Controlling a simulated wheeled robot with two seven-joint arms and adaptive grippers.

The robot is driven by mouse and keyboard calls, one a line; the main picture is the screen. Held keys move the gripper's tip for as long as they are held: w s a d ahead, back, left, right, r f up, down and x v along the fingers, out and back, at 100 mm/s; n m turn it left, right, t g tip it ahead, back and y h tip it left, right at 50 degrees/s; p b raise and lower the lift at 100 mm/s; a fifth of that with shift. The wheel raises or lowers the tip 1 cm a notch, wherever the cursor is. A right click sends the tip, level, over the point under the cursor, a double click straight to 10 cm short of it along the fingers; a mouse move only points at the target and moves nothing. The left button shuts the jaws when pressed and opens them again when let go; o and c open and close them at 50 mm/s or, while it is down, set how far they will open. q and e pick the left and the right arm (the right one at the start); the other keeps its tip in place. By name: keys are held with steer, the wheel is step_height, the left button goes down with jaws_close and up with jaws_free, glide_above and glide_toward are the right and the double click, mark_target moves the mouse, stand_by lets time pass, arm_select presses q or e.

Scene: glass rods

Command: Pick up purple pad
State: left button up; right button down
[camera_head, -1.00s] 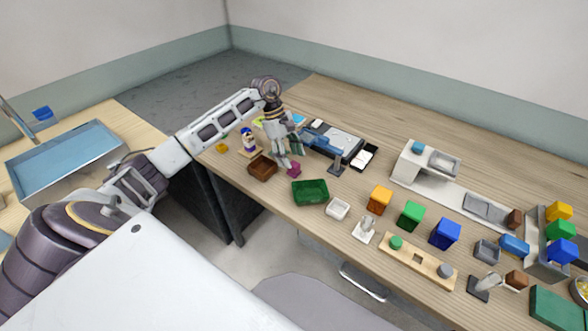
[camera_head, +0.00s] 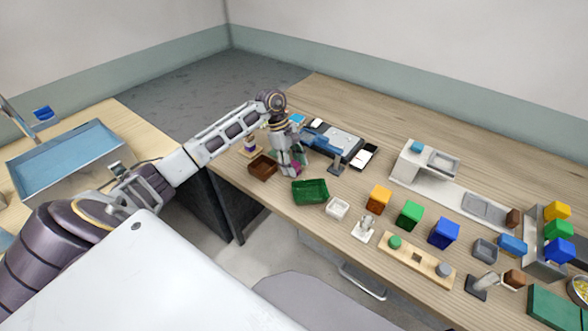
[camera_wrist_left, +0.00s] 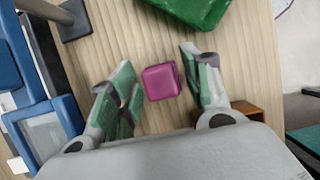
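The purple pad (camera_wrist_left: 161,82) is a small magenta block on the wooden table. My left gripper is open and holds nothing. My right gripper is in neither view.
A green tray (camera_head: 310,201) stands close on the right of the gripper, a brown box (camera_head: 263,173) close on the left. A blue device (camera_head: 325,146) on a stand is just behind. Several coloured blocks and a wooden peg board (camera_head: 418,270) lie farther right.

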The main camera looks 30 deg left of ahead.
mark_target(293, 164)
arm_select(q)
steer(key=c, duration=0.8)
steer(key=shift+r+b, duration=0.4)
steer(key=shift+r, duration=4.65)
steer(key=o, duration=0.4)
steer(key=shift+c, duration=1.4)
steer(key=shift+s+f, duration=0.15)
steer(key=shift+f, duration=0.05)
